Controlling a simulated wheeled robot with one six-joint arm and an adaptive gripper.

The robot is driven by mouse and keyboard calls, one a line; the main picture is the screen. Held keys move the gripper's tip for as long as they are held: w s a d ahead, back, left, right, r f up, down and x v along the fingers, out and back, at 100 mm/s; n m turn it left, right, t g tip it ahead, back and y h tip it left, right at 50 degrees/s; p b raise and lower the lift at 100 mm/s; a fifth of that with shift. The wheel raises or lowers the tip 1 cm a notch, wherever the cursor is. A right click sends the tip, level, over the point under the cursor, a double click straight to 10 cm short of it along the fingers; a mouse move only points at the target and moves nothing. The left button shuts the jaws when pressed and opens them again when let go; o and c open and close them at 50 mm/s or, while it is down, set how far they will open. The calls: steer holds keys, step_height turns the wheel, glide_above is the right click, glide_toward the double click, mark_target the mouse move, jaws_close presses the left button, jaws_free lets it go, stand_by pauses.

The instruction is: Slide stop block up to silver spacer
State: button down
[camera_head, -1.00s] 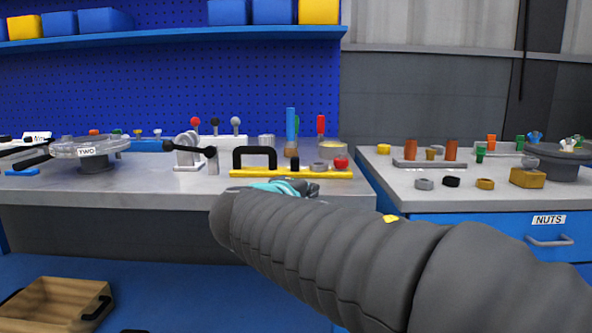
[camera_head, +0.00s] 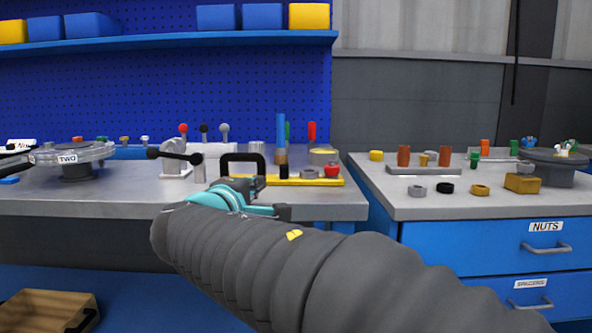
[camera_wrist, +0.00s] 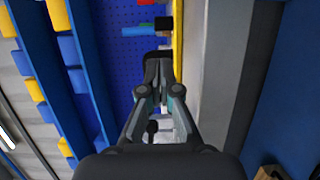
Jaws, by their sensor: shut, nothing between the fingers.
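A long yellow rail (camera_head: 315,181) lies along the front of the left bench. A small black block (camera_head: 284,172), which looks like the stop block, stands on it. A silver ring (camera_head: 309,173), which looks like the spacer, sits just right of it, with a narrow gap apparent. My gripper (camera_head: 254,186) is shut and empty, left of the block, in front of a black arched handle (camera_head: 243,159). In the wrist view, the shut fingers (camera_wrist: 158,62) point along the yellow rail (camera_wrist: 178,45), with a black block (camera_wrist: 163,23) beyond them. The silver ring cannot be made out there.
A red knob (camera_head: 331,170) sits right of the silver ring. Blue (camera_head: 281,131) and red (camera_head: 312,132) upright handles stand behind the rail. A toggle clamp with a black lever (camera_head: 174,156) is at left. The right bench (camera_head: 440,206) holds several nuts and pegs.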

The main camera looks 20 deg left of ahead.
mark_target(271, 187)
steer(key=shift+w+a, duration=0.2)
steer(key=shift+a, duration=0.2)
steer(key=shift+w, duration=0.5)
steer(key=w, duration=0.6)
steer(key=w+a, duration=0.1)
steer(key=w, duration=0.2)
steer(key=shift+w+p, duration=0.15)
steer(key=shift+p, duration=0.25)
steer(key=shift+d, duration=0.1)
